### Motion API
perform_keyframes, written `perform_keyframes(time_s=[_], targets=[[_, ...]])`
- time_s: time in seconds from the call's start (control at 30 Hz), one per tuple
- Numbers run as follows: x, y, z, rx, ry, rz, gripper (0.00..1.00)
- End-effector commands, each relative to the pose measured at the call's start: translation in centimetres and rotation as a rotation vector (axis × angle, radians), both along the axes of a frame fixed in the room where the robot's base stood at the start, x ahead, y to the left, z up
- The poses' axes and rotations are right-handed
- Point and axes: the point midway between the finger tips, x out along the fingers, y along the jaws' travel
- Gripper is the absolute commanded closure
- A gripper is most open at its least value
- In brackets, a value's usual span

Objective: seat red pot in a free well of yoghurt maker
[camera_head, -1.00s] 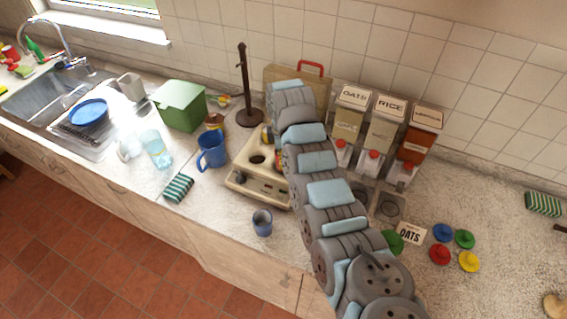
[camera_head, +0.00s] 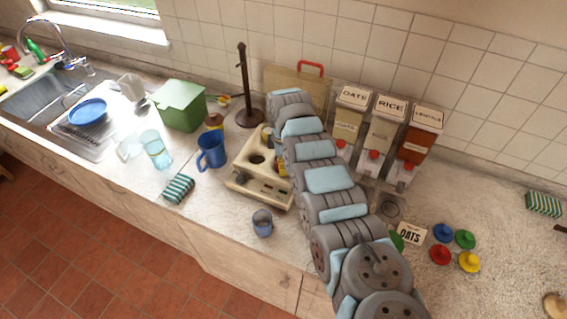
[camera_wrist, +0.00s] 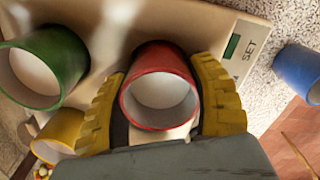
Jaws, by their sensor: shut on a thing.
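My gripper (camera_wrist: 164,80) is shut on the red pot (camera_wrist: 160,118), with a yellow finger on each side of it. The pot's open mouth with a pale inside faces the wrist camera. The cream yoghurt maker (camera_wrist: 222,24) lies beneath it, with a "SET" marking at the right. I cannot tell whether the pot's base is in a well. A green pot (camera_wrist: 66,58) is at the left and a yellow pot (camera_wrist: 62,132) at lower left. In the head view the yoghurt maker (camera_head: 247,174) shows a dark open well; my arm hides its right side, the gripper and the red pot.
A blue pot (camera_head: 262,223) stands on the counter in front of the maker; it also shows in the wrist view (camera_wrist: 298,72). A blue jug (camera_head: 211,151) stands left of the maker, a dark post (camera_head: 243,85) behind it, and cereal dispensers (camera_head: 383,128) at the right. Coloured lids (camera_head: 440,254) lie front right.

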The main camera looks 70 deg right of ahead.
Motion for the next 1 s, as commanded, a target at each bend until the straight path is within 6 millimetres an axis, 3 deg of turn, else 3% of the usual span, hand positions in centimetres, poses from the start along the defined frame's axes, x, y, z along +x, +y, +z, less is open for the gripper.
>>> perform_keyframes(time_s=[0.43,0.47,0.53,1.0], targets=[[0.07,-0.02,-0.40,-0.002,-0.001,0.001,0.81],[0.05,-0.03,-0.40,-0.002,-0.001,0.001,0.35],[0.04,-0.03,-0.37,-0.002,-0.001,0.000,0.15],[0.00,-0.08,0.39,-0.002,-0.001,0.000,0.13]])
